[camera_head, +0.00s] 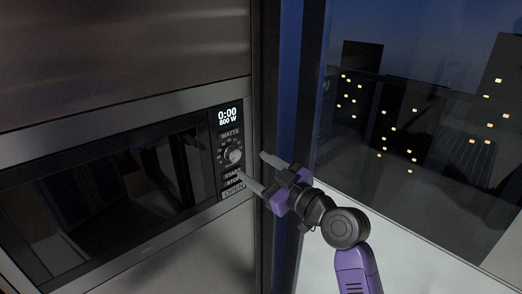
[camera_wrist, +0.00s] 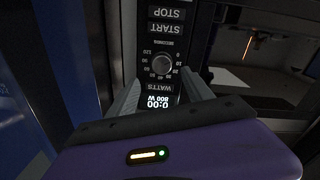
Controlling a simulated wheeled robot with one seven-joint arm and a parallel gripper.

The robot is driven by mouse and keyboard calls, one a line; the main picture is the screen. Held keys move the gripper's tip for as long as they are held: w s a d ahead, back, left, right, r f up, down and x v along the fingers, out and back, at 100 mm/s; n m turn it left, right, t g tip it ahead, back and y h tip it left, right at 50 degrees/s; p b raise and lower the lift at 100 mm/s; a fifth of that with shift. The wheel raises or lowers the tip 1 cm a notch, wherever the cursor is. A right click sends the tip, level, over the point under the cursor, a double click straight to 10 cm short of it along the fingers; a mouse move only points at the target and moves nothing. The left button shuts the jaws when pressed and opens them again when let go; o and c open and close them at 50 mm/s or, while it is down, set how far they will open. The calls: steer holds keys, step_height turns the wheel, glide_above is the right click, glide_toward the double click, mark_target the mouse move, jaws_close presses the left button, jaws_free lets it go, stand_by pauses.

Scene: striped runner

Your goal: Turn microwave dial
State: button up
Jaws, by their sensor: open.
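The microwave (camera_head: 120,175) is built into a steel-fronted unit, with a dark door and a control panel at its right end. The round silver dial (camera_head: 234,155) sits on the panel below a display reading 0:00 and 800 W. My gripper (camera_head: 251,168) is open and empty, its two grey fingers pointing at the panel, just right of and a little below the dial in the head view. In the wrist view the panel appears upside down, and the dial (camera_wrist: 162,64) shows just beyond and between the fingertips (camera_wrist: 166,84). I cannot tell whether a finger touches the panel.
START, STOP and OPEN buttons (camera_head: 233,182) lie below the dial, close to the lower finger. A dark and blue upright edge (camera_head: 283,100) stands right of the unit. Beyond it is a large window (camera_head: 420,120) with lit buildings outside.

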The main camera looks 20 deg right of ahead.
mark_target(236, 157)
steer(key=shift+n, duration=0.3)
steer(key=p+x, duration=0.1)
steer(key=x, duration=0.6)
steer(key=shift+w+a+f+p, duration=0.2)
steer(key=shift+w+a+p, duration=0.05)
steer(key=shift+p, duration=0.1)
steer(key=shift+c, duration=0.2)
jaws_close()
